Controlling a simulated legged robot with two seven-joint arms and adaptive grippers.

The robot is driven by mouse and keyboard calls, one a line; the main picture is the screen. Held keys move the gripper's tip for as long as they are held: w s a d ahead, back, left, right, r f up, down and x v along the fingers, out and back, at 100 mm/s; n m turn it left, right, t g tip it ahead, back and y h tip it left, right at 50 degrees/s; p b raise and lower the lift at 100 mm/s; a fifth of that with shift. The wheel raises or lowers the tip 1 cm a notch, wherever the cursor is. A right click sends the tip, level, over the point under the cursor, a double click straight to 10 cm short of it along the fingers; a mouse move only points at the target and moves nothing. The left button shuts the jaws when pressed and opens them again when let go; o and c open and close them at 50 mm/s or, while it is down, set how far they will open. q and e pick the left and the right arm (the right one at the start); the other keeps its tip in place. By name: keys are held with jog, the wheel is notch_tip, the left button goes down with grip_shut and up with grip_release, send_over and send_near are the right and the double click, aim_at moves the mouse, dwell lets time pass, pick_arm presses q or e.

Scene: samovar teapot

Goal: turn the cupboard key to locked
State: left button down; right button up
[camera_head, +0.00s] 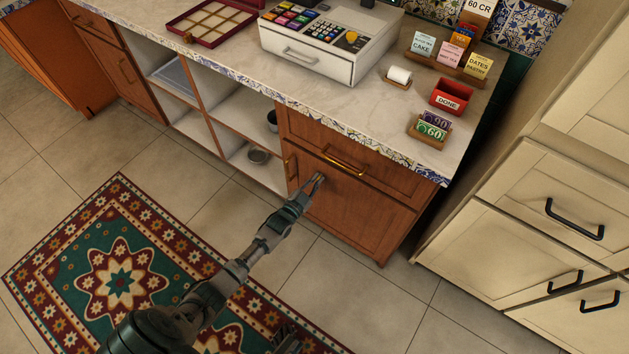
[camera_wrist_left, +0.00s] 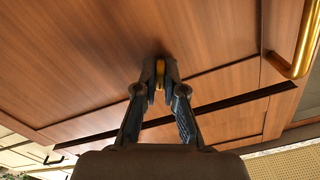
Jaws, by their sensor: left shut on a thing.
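The wooden cupboard door (camera_head: 350,206) is closed, below a wooden drawer (camera_head: 352,152). My left gripper (camera_head: 319,178) is at the upper part of this door, beside its handle. In the left wrist view my left gripper (camera_wrist_left: 160,76) is shut on a small brass key (camera_wrist_left: 160,70) at the door face. The key shows as a narrow upright strip between the fingertips. Its shaft and the keyhole are hidden, so its turn is hard to read. Part of my right gripper (camera_head: 287,341) shows at the bottom edge, dark and too unclear to tell its state.
A brass door handle (camera_head: 290,168) is close to the left gripper, and a brass drawer handle (camera_head: 345,165) is just above it. Open shelves (camera_head: 245,122) are to the left. The counter (camera_head: 330,108) overhangs above. A patterned rug (camera_head: 125,270) lies on the tiled floor.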

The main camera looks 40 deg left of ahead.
pick_arm(q)
jog(key=n, duration=0.5)
jog(key=shift+f, duration=0.1)
jog(key=shift+n, duration=0.3)
dwell(0.4)
jog(key=c, duration=1.3)
grip_release()
jog(key=shift+o, duration=0.2)
jog(key=s, duration=1.1)
jog(key=shift+s+d, duration=0.15)
jog(key=shift+s, duration=0.25)
jog(key=shift+f, duration=0.15)
